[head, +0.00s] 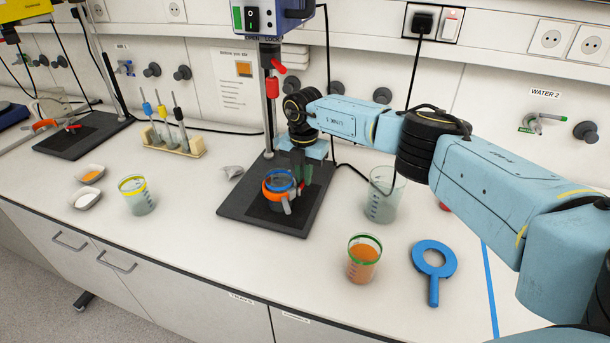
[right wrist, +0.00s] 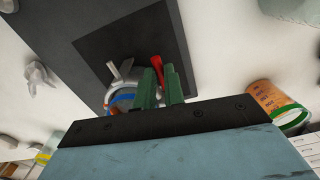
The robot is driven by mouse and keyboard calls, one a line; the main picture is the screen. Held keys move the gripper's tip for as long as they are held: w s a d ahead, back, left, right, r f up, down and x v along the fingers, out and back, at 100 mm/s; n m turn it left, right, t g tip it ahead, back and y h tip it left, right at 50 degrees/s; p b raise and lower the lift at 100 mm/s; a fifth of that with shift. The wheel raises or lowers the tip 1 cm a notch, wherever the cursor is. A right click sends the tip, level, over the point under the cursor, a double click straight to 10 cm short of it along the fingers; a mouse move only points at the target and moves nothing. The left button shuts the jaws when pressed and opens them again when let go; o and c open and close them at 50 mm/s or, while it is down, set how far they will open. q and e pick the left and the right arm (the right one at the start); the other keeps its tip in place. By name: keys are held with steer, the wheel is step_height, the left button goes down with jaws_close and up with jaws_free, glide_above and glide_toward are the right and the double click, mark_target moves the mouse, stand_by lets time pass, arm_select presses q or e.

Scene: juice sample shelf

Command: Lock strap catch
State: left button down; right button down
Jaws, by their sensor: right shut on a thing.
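A beaker with a blue band (head: 280,180) stands on the dark stand base (head: 240,208), with an orange strap (head: 268,193) around it. The strap also shows partly in the right wrist view (right wrist: 113,111). A grey tab (head: 287,207) sticks out at the strap's front. A red catch lever (right wrist: 158,66) shows between the green fingers of my right gripper (right wrist: 160,84). My right gripper (head: 301,168) reaches down at the beaker's right side and is shut on this lever. The fingers hide part of the lever and strap. My left gripper is not in view.
A green-rimmed beaker of orange liquid (head: 362,262), a clear beaker (head: 382,198) and a blue ring with handle (head: 433,262) stand or lie to the right. A yellow-rimmed beaker (head: 137,196) is left. The stand's pole (head: 269,120) rises behind. The front counter is partly clear.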

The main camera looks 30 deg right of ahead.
steer(key=shift+w+a+r, duration=0.1)
steer(key=shift+w+r, duration=0.1)
steer(key=shift+r, duration=0.05)
steer(key=c, duration=1.5)
jaws_free()
steer(key=shift+c, duration=0.2)
steer(key=shift+o, duration=0.3)
steer(key=shift+s+f, duration=0.1)
steer(key=shift+s+a+f, duration=0.1)
steer(key=shift+a+f, duration=0.05)
steer(key=shift+r+p, duration=0.8)
steer(key=shift+p, duration=0.05)
step_height(320, 180, up, 7)
steer(key=p, duration=0.5)
steer(key=shift+d, duration=0.3)
steer(key=shift+f, duration=0.15)
